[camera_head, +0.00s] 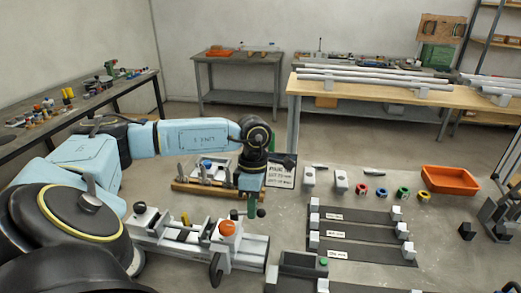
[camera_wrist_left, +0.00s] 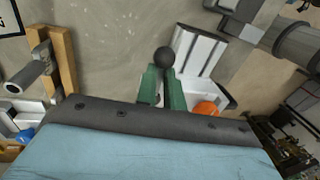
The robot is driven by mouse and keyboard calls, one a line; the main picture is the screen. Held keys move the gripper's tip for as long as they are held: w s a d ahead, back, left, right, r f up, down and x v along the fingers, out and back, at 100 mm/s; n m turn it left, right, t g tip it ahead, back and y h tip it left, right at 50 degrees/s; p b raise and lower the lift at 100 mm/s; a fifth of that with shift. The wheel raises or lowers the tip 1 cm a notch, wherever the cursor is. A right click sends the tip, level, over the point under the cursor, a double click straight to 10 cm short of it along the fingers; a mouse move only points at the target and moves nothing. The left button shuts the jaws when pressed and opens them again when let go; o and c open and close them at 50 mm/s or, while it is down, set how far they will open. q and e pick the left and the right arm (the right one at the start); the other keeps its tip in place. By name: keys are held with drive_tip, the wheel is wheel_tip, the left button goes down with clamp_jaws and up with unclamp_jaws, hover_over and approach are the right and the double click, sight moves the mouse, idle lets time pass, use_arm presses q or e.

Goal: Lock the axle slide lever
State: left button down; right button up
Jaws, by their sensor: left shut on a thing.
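The frame jig (camera_head: 245,249) is a grey and white rail fixture at the lower left in the head view. An orange knob (camera_head: 228,228) sits on it and also shows in the wrist view (camera_wrist_left: 206,108). My left gripper (camera_head: 252,208) reaches down at the jig's right end with green fingers. It is shut on the axle slide lever, whose black ball knob (camera_head: 261,212) shows beside the fingers. In the wrist view the ball knob (camera_wrist_left: 164,57) stands at the fingertips. The lever's shaft is mostly hidden by the fingers. My right gripper is not in view.
Behind the jig is a wooden-edged rack (camera_head: 205,190) with tools. To the right lie dark mats (camera_head: 355,232) with white blocks, several coloured rings (camera_head: 382,191) and an orange bin (camera_head: 450,179). A dark box (camera_head: 300,266) stands close to the jig's right end.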

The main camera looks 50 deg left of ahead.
use_arm(q)
drive_tip(key=shift+s+d+r+m, duration=0.1)
drive_tip(key=shift+d+m, duration=0.05)
drive_tip(key=shift+m, duration=0.45)
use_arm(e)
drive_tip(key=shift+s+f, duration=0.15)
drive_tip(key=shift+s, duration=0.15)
use_arm(q)
drive_tip(key=c, duration=1.5)
unclamp_jaws()
drive_tip(key=r, duration=0.4)
drive_tip(key=w+a+r, duration=0.1)
drive_tip(key=r, duration=0.3)
drive_tip(key=w+r, duration=0.1)
drive_tip(key=r, duration=0.4)
drive_tip(key=shift+a+p, duration=0.25)
drive_tip(key=shift+p, duration=0.1)
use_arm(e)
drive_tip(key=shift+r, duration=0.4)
